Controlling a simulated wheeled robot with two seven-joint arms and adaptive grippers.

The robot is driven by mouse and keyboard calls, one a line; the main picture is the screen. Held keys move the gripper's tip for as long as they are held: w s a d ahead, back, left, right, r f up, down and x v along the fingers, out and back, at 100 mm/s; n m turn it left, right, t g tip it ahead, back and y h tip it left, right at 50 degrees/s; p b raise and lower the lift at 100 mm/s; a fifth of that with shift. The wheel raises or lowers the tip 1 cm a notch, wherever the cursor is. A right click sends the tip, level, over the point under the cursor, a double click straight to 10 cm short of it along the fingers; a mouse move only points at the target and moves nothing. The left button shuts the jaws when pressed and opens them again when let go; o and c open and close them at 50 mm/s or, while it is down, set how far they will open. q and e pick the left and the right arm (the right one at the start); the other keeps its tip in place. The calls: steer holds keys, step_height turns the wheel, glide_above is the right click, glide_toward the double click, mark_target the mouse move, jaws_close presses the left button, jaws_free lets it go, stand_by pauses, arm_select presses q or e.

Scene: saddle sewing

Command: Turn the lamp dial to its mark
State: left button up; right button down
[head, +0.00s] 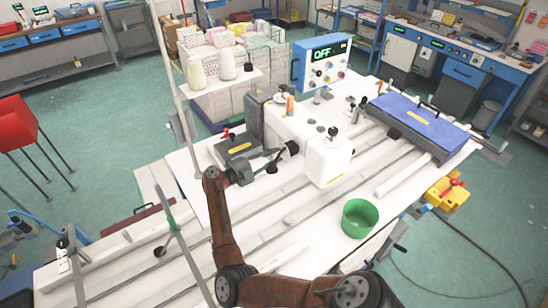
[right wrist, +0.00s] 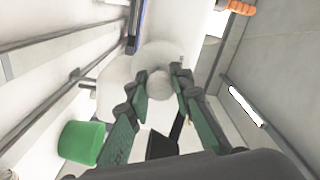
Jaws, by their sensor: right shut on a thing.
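My right gripper (head: 272,160) reaches in from the left side of the white sewing machine (head: 328,160), its fingers pointing at the machine's body. In the right wrist view its green-padded fingers (right wrist: 158,88) are closed around a pale round knob (right wrist: 159,82), which looks like the lamp dial. The dial's mark cannot be made out in either view, and the fingers partly cover the knob. In the head view the dial is hidden or too small to tell from the dark fingertips. My left gripper is not in view.
A control box (head: 322,62) reading OFF stands behind the machine. A green bin (head: 358,218) stands on the white table, right of my arm. A blue-topped case (head: 420,122) lies at the right. White bottles (head: 226,66) stand on a shelf behind.

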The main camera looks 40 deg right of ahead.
steer(key=shift+m, duration=0.4)
steer(key=c, duration=1.7)
jaws_free()
steer(key=a, duration=0.4)
steer(key=w+a, duration=0.1)
steer(key=a, duration=0.7)
steer(key=shift+w, duration=0.2)
